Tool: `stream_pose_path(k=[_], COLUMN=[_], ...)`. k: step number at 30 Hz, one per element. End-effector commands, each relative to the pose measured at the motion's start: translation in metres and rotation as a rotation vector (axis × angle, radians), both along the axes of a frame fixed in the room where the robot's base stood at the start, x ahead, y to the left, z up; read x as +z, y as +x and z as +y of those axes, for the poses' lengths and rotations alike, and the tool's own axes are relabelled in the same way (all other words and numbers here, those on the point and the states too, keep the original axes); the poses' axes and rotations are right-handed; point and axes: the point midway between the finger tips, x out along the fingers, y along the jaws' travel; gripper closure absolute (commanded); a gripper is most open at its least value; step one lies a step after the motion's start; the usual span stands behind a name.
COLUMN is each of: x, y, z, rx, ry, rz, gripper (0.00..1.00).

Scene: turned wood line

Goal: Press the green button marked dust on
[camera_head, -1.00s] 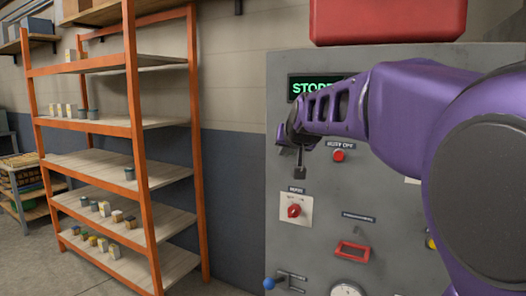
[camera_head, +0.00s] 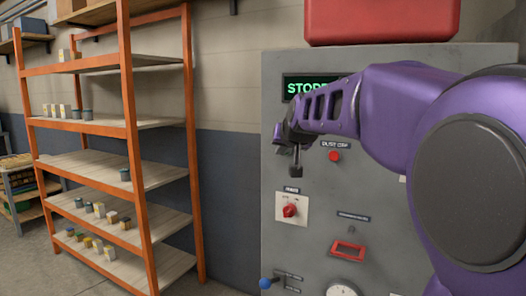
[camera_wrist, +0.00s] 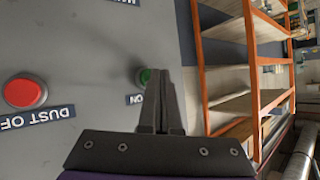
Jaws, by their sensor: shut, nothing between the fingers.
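The green button (camera_wrist: 143,77) shows in the wrist view on the grey panel (camera_wrist: 95,40), partly covered by my fingers.
A red button (camera_head: 334,156) labelled dust off sits right of my gripper. Below are a red rotary knob (camera_head: 290,210), a red-framed switch (camera_head: 348,250) and a blue-knobbed lever (camera_head: 266,284). A display (camera_head: 305,87) begins "STOP". Orange shelving (camera_head: 130,130) stands to the left.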

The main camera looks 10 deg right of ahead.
Motion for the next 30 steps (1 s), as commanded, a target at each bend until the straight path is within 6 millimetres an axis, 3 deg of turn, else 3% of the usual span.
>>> stream_pose_path(k=[22, 30], x=[-0.0003, 0.0002], y=[0.0049, -0.0023], z=[-0.0039, 0.0014], rx=[-0.001, 0.001], ry=[0.000, -0.002], rz=[0.000, -0.001], gripper=[1.00, 1.00])
